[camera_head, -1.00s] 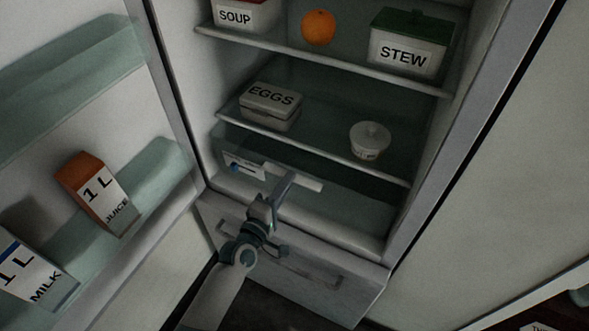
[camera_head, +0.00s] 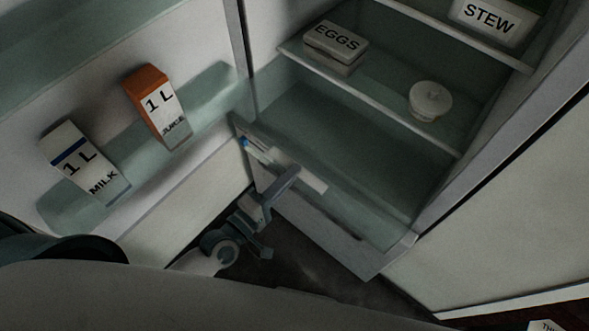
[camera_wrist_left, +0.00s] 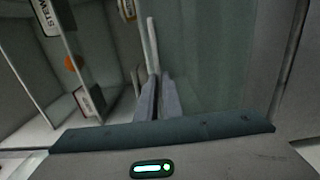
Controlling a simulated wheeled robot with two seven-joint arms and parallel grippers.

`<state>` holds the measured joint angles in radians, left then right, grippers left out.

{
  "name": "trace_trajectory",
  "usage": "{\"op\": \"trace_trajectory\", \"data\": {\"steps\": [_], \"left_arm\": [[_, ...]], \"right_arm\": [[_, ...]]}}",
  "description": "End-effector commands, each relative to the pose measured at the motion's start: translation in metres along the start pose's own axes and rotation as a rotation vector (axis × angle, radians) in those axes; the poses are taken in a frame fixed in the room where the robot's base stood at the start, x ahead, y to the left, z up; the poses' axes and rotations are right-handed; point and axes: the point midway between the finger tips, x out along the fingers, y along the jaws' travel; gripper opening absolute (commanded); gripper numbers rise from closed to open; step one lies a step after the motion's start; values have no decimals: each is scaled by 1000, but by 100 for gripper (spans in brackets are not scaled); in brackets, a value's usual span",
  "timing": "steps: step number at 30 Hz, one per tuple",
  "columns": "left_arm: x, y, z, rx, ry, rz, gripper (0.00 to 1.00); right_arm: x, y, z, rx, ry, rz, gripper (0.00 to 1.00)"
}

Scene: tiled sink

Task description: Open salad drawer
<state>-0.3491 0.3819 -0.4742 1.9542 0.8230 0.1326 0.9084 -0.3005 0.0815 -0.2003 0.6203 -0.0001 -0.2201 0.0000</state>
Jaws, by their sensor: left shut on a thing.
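The salad drawer (camera_head: 365,217) is the clear, greenish drawer at the bottom of the fridge in the head view. It stands pulled out, with its front beyond the shelf edge, and its visible inside looks empty. Its pale bar handle (camera_head: 312,182) runs along the front. My left gripper (camera_head: 290,174) is shut on this handle. The left wrist view shows the two fingers (camera_wrist_left: 158,98) close together at the handle bar (camera_wrist_left: 152,45). The fingers hide part of the handle. My right gripper is not in view.
The open door at left holds a juice carton (camera_head: 158,105) and a milk carton (camera_head: 85,172). The shelf (camera_head: 385,108) above the drawer bears an egg box (camera_head: 336,46) and a small white lidded tub (camera_head: 430,101). Dark floor (camera_head: 310,265) shows below the drawer.

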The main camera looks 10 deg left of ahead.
Motion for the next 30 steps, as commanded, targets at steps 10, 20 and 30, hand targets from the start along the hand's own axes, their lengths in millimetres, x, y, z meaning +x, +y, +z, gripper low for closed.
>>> {"op": "trace_trajectory", "data": {"steps": [10, 20, 30], "left_arm": [[0, -1, 0, 0, 0, -1, 25], [1, 0, 0, 0, 0, 0, 25], [-16, -2, 0, -1, 0, -1, 25]], "right_arm": [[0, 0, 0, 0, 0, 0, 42], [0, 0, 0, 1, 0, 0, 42], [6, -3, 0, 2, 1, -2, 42]]}}
